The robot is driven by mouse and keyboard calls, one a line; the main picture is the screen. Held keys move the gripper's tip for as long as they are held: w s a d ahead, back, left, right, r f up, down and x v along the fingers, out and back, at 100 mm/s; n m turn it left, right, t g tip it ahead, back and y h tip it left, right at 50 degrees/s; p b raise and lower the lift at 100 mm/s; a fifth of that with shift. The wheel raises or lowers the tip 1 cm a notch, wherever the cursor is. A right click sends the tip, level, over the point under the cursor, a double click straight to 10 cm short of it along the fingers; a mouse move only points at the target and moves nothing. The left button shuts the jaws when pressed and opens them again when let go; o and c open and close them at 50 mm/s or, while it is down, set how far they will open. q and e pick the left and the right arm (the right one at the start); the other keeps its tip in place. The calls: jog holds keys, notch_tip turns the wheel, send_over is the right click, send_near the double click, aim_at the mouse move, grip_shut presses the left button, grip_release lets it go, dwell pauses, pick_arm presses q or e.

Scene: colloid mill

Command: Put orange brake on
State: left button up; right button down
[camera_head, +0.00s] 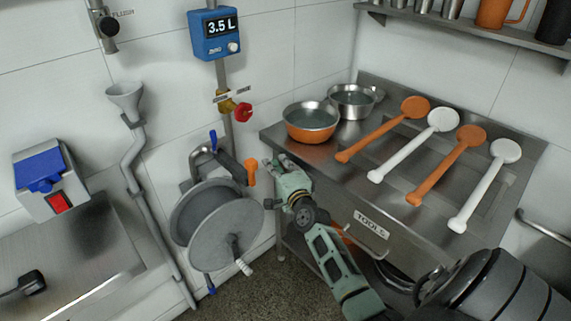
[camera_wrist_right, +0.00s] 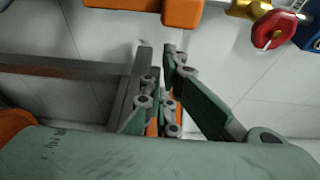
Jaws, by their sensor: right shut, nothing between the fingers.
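The hose reel (camera_head: 226,225) is fixed low on the wall, left of centre in the head view. An orange handle (camera_head: 251,171), which looks like the brake, sticks up at its upper right, by a dark bracket arm. My right gripper (camera_head: 272,175) is just right of the orange handle, its fingers towards the reel. The fingers are shut and empty. In the right wrist view the fingers (camera_wrist_right: 165,75) are close together, with an orange part (camera_wrist_right: 184,12) beyond them at the top. I cannot tell whether they touch the handle. My left gripper is not in view.
A red-knobbed valve (camera_head: 243,112) and a blue flow meter (camera_head: 214,34) are above the reel. A steel table (camera_head: 375,210) with bowls and several ladles stands to the right, close to my right arm. A grey pipe (camera_head: 150,215) runs down on the left.

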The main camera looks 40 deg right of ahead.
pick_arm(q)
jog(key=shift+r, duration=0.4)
pick_arm(e)
jog(key=shift+s+a+r, duration=0.15)
jog(key=shift+a+r, duration=0.05)
jog(key=shift+a, duration=0.6)
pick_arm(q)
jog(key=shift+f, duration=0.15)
pick_arm(e)
jog(key=shift+a, duration=0.15)
